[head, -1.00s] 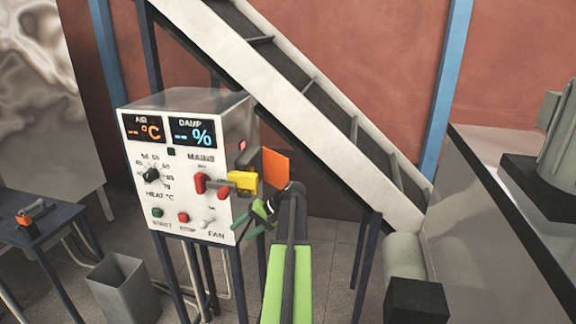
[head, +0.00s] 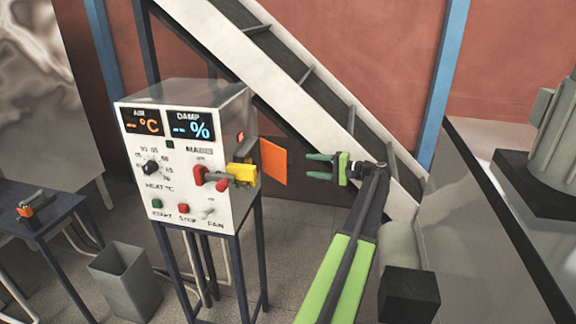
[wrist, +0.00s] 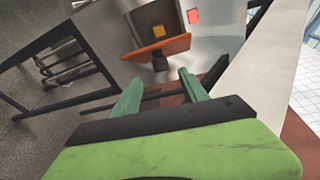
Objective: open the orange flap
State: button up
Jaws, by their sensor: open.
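The orange flap (head: 274,162) is a flat plate on the right side of the white control cabinet (head: 185,215). It stands out from the side wall at an angle, swung away from it. In the wrist view my gripper (wrist: 160,77) points toward the flap, with a gap between.
A yellow block (head: 242,174) and a red switch handle (head: 198,175) stick out from the cabinet front. A sloping conveyor (head: 290,80) runs behind my arm. A grey bin (head: 125,282) stands on the floor at left. A dark machine block (head: 408,296) is at lower right.

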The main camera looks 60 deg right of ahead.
aim_at(291, 163)
jog(key=w, duration=0.3)
jog(key=w+f, duration=0.1)
jog(key=w, duration=0.3)
jog(key=w+b, duration=0.1)
jog(key=w, duration=0.2)
jog(key=shift+w+f, duration=0.2)
jog(key=shift+w, duration=0.2)
grip_shut()
dwell(0.7)
